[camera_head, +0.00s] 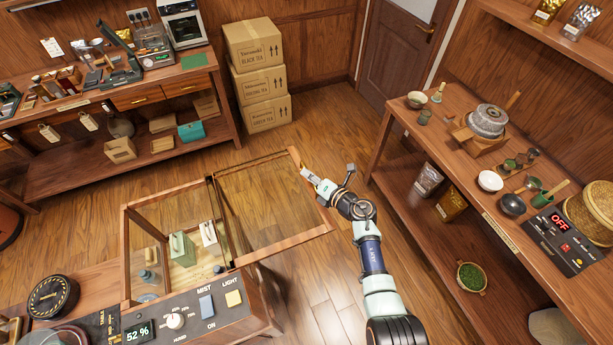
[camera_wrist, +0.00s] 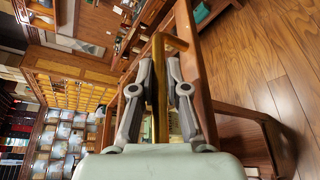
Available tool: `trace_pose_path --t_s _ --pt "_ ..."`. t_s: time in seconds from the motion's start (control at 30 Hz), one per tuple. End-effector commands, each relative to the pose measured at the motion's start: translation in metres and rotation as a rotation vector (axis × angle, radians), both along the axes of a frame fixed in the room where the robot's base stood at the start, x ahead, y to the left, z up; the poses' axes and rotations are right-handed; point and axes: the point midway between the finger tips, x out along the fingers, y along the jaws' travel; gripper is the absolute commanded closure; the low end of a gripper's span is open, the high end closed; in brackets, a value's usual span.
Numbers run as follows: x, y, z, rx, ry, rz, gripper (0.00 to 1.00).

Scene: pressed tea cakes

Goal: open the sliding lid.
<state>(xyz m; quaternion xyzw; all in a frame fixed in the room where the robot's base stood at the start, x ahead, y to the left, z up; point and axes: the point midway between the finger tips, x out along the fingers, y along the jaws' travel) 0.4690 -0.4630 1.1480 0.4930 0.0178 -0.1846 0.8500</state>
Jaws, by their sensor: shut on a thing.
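The sliding lid (camera_head: 285,246) is a clear pane in a wooden frame. In the head view it sticks out to the right of the wood-and-glass case (camera_head: 125,250), with its left edge near the case's right side. My gripper (camera_head: 305,172) is at the lid's far right edge. In the wrist view my gripper (camera_wrist: 160,75) is shut on a brass handle (camera_wrist: 159,50), which runs between both fingers. A green block-like item (camera_head: 182,249) and a pale item (camera_head: 208,233) show inside the case. The handle is barely visible in the head view.
The case's control panel (camera_head: 190,315) reads 52 %. Stacked cartons (camera_head: 260,75) stand at the back wall. Open floor (camera_head: 320,130) lies beyond the lid.

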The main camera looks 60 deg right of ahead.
Motion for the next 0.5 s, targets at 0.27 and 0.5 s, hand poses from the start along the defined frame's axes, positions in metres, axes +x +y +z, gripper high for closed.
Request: trace_pose_path --t_s 0.27,0.5 --pt "-0.0010 -0.0016 0.0004 -0.001 -0.001 0.001 1.00" --pt "-0.0008 -0.0015 0.0003 -0.001 0.000 0.000 0.76"
